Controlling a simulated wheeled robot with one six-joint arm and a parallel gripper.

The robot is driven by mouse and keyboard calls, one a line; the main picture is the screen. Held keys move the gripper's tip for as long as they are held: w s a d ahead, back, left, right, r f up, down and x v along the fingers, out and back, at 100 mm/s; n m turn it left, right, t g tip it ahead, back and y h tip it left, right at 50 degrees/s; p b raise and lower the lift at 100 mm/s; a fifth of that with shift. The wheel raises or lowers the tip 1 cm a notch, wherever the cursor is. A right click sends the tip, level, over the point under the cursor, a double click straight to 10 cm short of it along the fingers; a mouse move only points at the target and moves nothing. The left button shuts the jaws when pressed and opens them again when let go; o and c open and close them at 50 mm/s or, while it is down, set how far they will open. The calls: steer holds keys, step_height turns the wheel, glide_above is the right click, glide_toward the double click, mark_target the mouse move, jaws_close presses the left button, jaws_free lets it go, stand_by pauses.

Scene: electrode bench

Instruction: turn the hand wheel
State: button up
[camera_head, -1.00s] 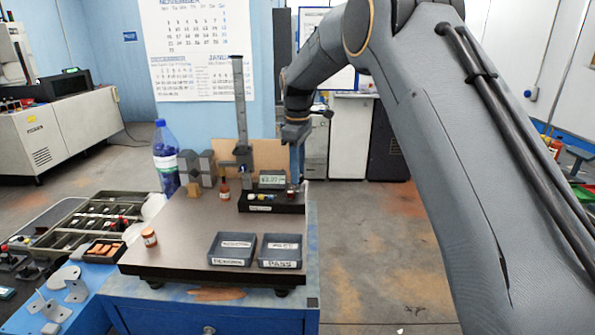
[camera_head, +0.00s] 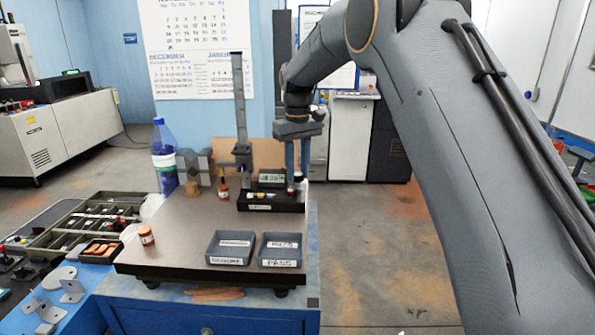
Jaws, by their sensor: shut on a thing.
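My gripper (camera_head: 297,171) points straight down at the right end of the black block (camera_head: 258,208) at the back right of the bench plate. Both fingers show, close together. They are shut on a small white-topped thing (camera_head: 298,177), mostly hidden by the fingers. A small dark red piece (camera_head: 291,188) shows just below it. I cannot tell whether either belongs to the hand wheel, and no wheel shows clearly elsewhere. The block also bears several small coloured pieces, and a small display (camera_head: 271,178) is behind it.
A tall column stand (camera_head: 241,115) rises left of the gripper. A small brown bottle (camera_head: 223,188) stands beside the stand. The plate's middle (camera_head: 190,232) is clear.

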mark_target(297, 174)
steer(key=m, duration=0.4)
steer(key=shift+m, duration=0.3)
steer(key=m, duration=0.3)
steer(key=shift+r+m, duration=0.1)
steer(key=shift+m, duration=0.2)
steer(key=m, duration=0.4)
steer(key=shift+m, duration=2.2)
steer(key=shift+a, duration=0.1)
steer(key=o, duration=1.1)
steer(key=shift+r+b, duration=1.7)
steer(key=shift+r, duration=2.2)
